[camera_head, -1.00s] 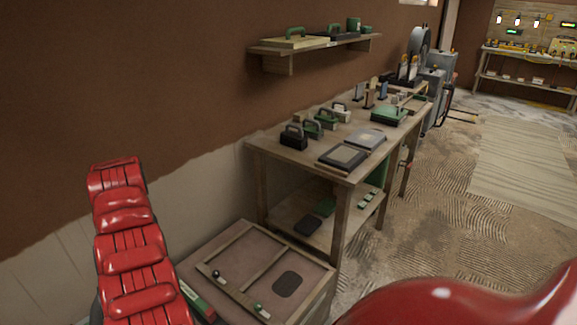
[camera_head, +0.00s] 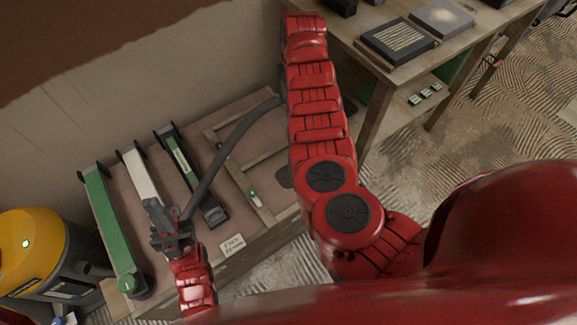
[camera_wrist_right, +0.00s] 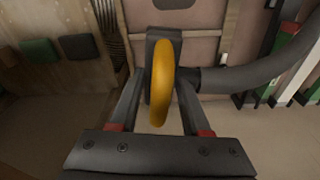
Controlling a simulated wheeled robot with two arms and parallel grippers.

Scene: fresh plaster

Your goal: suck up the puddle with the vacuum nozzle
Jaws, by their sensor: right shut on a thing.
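My right gripper (camera_wrist_right: 160,82) is shut on the yellow handle (camera_wrist_right: 161,70) of the dark vacuum nozzle (camera_wrist_right: 154,46). In the head view my right arm hides this gripper and the nozzle. A grey hose (camera_head: 228,145) runs from behind that arm down to near my left gripper (camera_head: 170,228); it also leaves the nozzle rightward in the wrist view (camera_wrist_right: 245,77). Whether the left fingers are open is unclear. A dark rounded patch (camera_head: 284,177), possibly the puddle, lies on the pinkish board (camera_head: 236,115), partly behind my arm. It also shows at the wrist view's top edge (camera_wrist_right: 174,3).
Green (camera_head: 108,225) and white (camera_head: 140,175) long tools lie beside wooden strips (camera_head: 245,185) on the board. A wooden bench (camera_head: 470,50) stands at upper right, with patterned floor beyond.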

